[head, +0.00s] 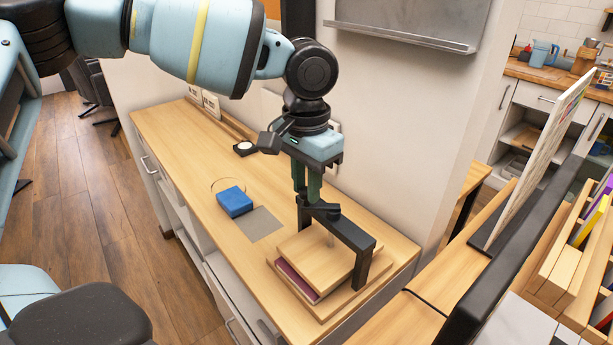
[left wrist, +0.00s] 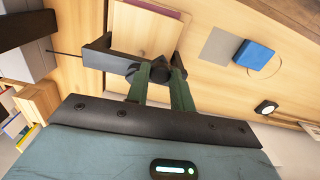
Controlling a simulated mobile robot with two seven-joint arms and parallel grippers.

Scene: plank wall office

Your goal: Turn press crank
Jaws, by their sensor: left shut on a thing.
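The press (head: 331,268) stands on the near right part of the wooden counter, with a wooden base, a wooden top plate and a black bridge frame over it. A dark red item (head: 297,280) lies between plate and base. My left gripper (head: 310,195) points down above the frame, shut on the black crank (head: 322,210) at its top. In the left wrist view the green fingers (left wrist: 160,88) sit on either side of the dark crank hub (left wrist: 153,72). The crank's full outline is partly hidden by the fingers. My right gripper is not in view.
A blue block (head: 234,201) and a grey square (head: 257,224) lie on the counter (head: 180,150) left of the press. A small round black-and-white item (head: 244,148) is near the wall. Wooden racks with a dark panel (head: 500,270) stand to the right.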

